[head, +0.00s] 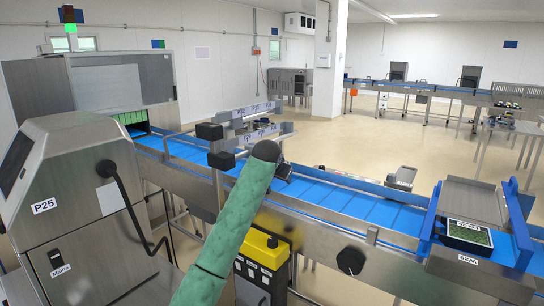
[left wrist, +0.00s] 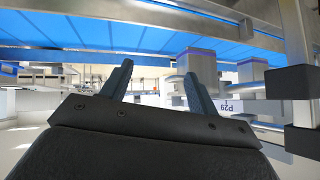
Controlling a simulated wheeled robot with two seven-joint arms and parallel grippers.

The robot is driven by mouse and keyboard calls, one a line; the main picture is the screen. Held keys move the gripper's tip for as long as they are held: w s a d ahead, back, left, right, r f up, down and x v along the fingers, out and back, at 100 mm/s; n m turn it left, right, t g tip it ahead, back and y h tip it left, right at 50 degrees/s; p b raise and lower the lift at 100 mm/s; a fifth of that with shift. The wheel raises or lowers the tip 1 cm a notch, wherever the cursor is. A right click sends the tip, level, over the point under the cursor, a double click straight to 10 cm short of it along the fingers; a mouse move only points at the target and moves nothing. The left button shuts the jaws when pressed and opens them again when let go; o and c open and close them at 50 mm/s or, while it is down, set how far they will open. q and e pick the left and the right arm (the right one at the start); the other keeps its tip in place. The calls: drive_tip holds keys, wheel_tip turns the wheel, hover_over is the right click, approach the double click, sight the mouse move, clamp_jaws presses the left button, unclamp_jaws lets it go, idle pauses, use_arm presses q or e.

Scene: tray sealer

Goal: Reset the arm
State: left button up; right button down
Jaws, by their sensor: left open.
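My left arm reaches up from the bottom of the head view in a green sleeve. Its dark wrist is over the near side of the blue conveyor (head: 325,193), and the left gripper (head: 284,171) shows only in small part beyond it. In the left wrist view the left gripper (left wrist: 158,88) has its two fingers apart with nothing between them. The conveyor belt (left wrist: 150,38) runs across the top of that view. My right gripper is not in view.
A guide frame with dark knobs (head: 209,131) stands close to the left of the wrist. The P25 machine (head: 75,190) is at left. A yellow-topped box (head: 264,250) is below the conveyor. A black tray with green contents (head: 468,234) sits at the right station.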

use_arm(q)
drive_tip(key=s+a+f+n+g, duration=0.1)
drive_tip(key=s+a+f, duration=0.4)
drive_tip(key=s+f, duration=0.65)
drive_tip(key=s+a+f+n+y, duration=0.1)
drive_tip(key=s+a+f, duration=0.4)
drive_tip(key=s+f, duration=0.6)
drive_tip(key=s+a+f+n+g, duration=0.15)
drive_tip(key=s+a+f, duration=0.35)
drive_tip(key=s+f, duration=0.6)
drive_tip(key=s+a+f+g, duration=0.1)
drive_tip(key=s+f, duration=0.7)
drive_tip(key=s, duration=0.3)
drive_tip(key=s+a+f+g, duration=0.1)
drive_tip(key=s+f+g, duration=0.1)
drive_tip(key=s+f, duration=0.6)
drive_tip(key=s+a+f+g, duration=0.1)
drive_tip(key=s+f+g, duration=0.1)
drive_tip(key=s+f, duration=0.6)
drive_tip(key=s, duration=0.6)
drive_tip(key=shift+s+f+n, duration=0.15)
drive_tip(key=shift+s+n, duration=0.1)
drive_tip(key=shift+n, duration=0.1)
